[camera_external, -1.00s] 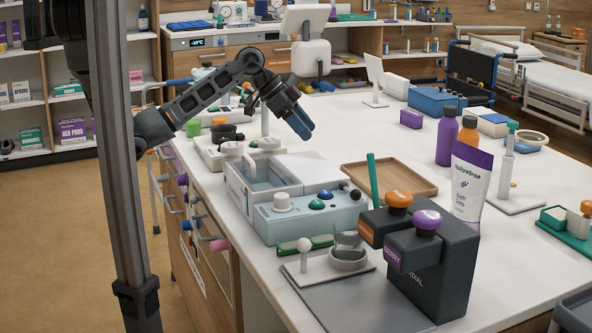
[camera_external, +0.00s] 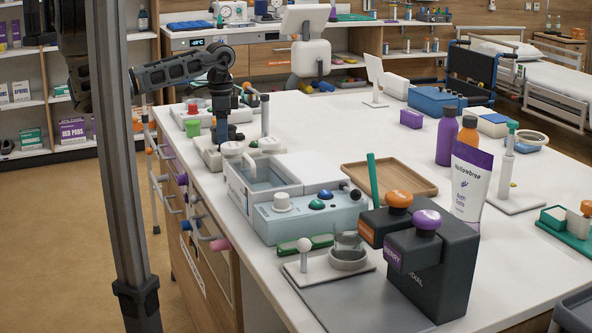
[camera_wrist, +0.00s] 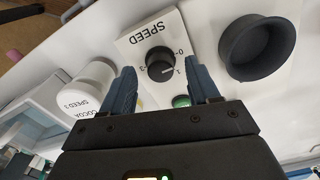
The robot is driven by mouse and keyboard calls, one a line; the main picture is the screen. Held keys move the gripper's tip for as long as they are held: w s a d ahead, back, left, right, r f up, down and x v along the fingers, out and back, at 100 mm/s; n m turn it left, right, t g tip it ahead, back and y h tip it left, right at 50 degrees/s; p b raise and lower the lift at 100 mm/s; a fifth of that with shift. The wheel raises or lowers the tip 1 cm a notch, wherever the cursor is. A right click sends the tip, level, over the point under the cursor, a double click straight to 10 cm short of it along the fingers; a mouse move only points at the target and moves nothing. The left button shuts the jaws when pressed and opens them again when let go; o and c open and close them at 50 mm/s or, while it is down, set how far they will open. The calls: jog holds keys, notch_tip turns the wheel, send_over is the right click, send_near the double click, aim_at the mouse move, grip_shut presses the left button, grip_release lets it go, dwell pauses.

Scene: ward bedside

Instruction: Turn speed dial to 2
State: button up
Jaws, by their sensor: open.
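The speed dial (camera_wrist: 158,60) is a round black knob on a white plate marked SPEED in the wrist view. Its white pointer line is directed toward the 1; the marks 0 and 3 also show, and I cannot make out the 2. My gripper (camera_wrist: 161,72) is open, with one blue finger on each side of the dial and visible gaps between. I cannot tell the height of the fingertips over the plate. In the external view my gripper (camera_external: 221,134) points straight down over the white appliance (camera_external: 208,158) and hides the dial.
A dark round bowl (camera_wrist: 237,65) stands right of the dial. A white jar (camera_wrist: 92,82) marked COCOA SPEED 3 stands at left. A green button (camera_wrist: 181,101) lies near the right finger. A clear-walled bin (camera_external: 236,184) is in front of the appliance; a thin upright post (camera_external: 265,118) stands close by.

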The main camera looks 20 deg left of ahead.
jog(key=shift+f, duration=1.2)
jog(key=c, duration=1)
